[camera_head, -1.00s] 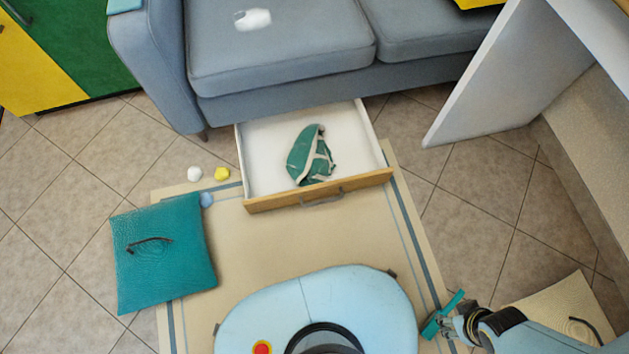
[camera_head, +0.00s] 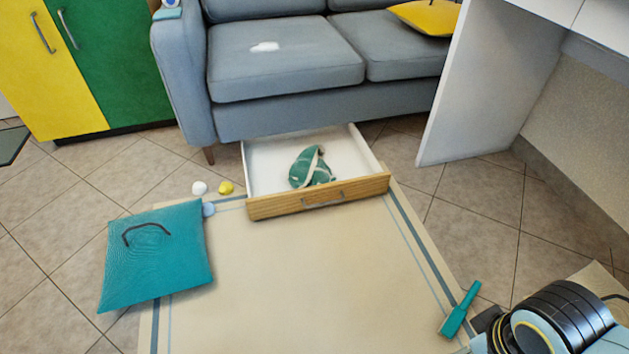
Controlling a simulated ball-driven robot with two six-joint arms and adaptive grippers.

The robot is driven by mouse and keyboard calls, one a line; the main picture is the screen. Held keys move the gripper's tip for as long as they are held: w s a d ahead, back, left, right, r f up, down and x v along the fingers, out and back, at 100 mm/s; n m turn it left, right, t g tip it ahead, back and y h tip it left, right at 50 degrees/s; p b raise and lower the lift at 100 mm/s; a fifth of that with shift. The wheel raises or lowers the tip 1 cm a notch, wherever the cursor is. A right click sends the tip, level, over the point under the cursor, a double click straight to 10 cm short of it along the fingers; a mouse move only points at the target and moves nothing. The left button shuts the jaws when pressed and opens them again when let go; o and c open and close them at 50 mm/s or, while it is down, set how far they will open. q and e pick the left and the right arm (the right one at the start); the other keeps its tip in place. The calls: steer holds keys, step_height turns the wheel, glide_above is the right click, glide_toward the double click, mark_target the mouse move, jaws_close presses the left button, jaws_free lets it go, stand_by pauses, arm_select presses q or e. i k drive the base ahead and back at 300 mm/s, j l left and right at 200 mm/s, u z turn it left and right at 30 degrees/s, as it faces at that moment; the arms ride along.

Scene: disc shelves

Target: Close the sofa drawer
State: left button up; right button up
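The sofa drawer (camera_head: 318,197) is pulled out from under the grey sofa (camera_head: 285,75). It has a wooden front with a grey handle (camera_head: 323,200) and a white inside. A green and cream cloth-like item (camera_head: 311,168) lies in it. My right arm comes in at the bottom right, well apart from the drawer. A dark part at its end is partly cut off by the arm joints, and I cannot make out the fingers. My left gripper is not in view.
A teal cushion (camera_head: 155,258) lies left of the drawer, overlapping the beige rug (camera_head: 310,280). A white ball (camera_head: 199,188) and a yellow one (camera_head: 226,187) lie beside the drawer. A teal brush-like item (camera_head: 461,310) lies near my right arm. The rug before the drawer is clear.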

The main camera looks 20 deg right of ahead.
mark_target(266, 159)
steer(key=i+l+u, duration=1.05)
steer(key=l, duration=0.3)
steer(key=k+j, duration=0.05)
steer(key=k, duration=0.05)
